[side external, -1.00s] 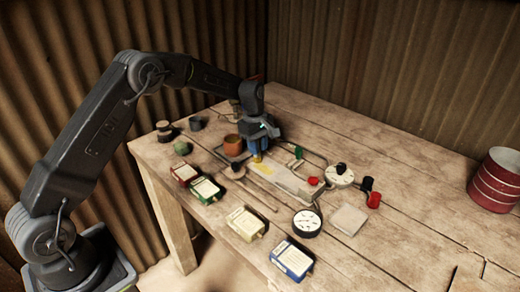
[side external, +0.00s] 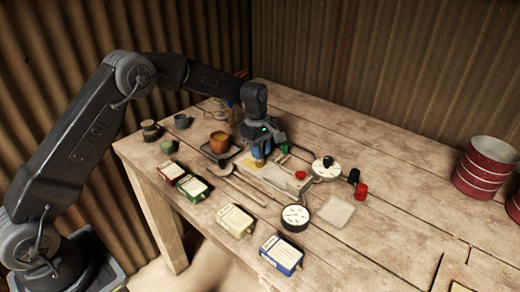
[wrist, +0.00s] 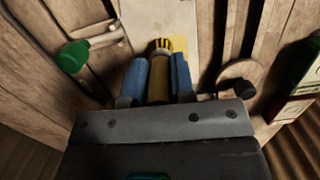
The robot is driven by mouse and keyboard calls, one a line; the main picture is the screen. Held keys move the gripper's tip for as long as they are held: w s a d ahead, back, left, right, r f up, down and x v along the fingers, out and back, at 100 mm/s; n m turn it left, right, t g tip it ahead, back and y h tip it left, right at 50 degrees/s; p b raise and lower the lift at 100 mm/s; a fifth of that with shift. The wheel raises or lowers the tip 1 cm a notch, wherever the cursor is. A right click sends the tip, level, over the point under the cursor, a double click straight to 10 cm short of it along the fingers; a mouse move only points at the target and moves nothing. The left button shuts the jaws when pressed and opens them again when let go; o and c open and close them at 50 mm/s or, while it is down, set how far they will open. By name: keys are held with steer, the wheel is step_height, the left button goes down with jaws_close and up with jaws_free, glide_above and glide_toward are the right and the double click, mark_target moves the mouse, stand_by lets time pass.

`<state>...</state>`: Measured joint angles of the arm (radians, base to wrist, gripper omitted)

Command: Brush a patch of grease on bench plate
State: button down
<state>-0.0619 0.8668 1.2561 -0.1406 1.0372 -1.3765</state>
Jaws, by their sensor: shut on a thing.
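My gripper (side external: 261,152) is shut on a yellow-handled brush (wrist: 159,78), held between its blue fingers and pointing down. The brush tip (side external: 257,163) is low over the pale bench plate (side external: 276,176), at or very near its surface; I cannot tell whether it touches. A yellow grease patch (side external: 245,160) lies on the plate beside the tip, partly hidden by the brush and fingers. In the wrist view yellow grease (wrist: 178,46) shows to the right of the tip on the pale plate (wrist: 148,14).
An orange pot (side external: 219,141) stands on a tray behind. Red, green, cream and blue boxed cards or tins line the front, including a blue one (side external: 281,255).

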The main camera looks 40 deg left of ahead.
steer(key=shift+a, duration=3.15)
step_height(320, 180, up, 8)
steer(key=shift+s, duration=0.1)
